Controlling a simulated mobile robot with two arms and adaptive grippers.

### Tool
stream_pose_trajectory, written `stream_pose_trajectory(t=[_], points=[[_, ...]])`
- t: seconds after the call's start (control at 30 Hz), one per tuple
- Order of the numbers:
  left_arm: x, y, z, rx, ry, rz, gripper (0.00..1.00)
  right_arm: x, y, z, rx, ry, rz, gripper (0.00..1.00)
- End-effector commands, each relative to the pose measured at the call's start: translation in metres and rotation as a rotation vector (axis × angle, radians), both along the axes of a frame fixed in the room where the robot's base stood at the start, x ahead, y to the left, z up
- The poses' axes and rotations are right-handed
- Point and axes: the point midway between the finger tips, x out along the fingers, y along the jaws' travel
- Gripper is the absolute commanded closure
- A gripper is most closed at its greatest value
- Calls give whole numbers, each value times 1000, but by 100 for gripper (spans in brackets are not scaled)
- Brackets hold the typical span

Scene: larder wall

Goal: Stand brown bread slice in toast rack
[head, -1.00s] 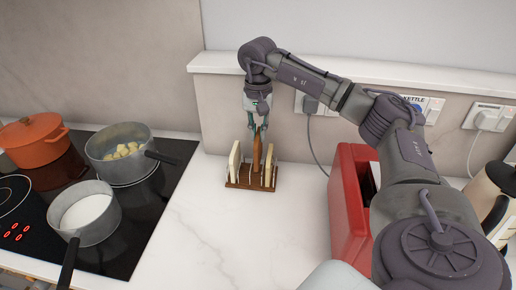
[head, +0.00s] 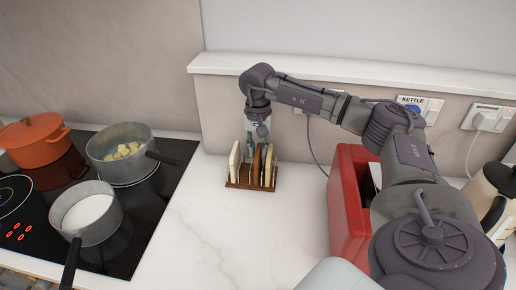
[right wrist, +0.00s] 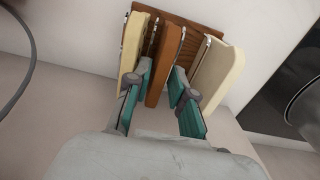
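The brown bread slice (head: 257,163) stands upright in the wooden toast rack (head: 243,186), between two pale slices (head: 235,160) (head: 269,165). In the right wrist view the brown slice (right wrist: 166,62) stands among the rack's wires, and the rack base (right wrist: 186,22) lies beyond. A clear gap shows at the right finger; the left finger is close to the slice. My left gripper is not in view.
A hob with an orange pot (head: 37,142), a pan of yellow chunks (head: 122,150) and a pan of white liquid (head: 86,214) is at left. A red box (head: 348,205) stands right of the rack, near a kettle (head: 497,195). The worktop in front is clear.

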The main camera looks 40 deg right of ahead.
Motion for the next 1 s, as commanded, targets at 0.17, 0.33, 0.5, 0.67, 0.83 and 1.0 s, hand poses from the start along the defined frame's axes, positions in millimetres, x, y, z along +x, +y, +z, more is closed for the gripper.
stream_pose_trajectory(t=[0.17,0.33,0.5,0.67,0.83,1.0], points=[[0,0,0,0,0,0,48,0,0,0,0,0,0,77],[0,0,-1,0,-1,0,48,1,0,10,0,-2,0,77],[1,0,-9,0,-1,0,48,2,1,41,1,-6,1,77],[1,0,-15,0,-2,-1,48,1,1,77,1,-4,1,77],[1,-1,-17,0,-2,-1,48,1,1,106,1,-3,1,77],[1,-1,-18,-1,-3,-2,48,1,0,121,1,-1,1,77]])
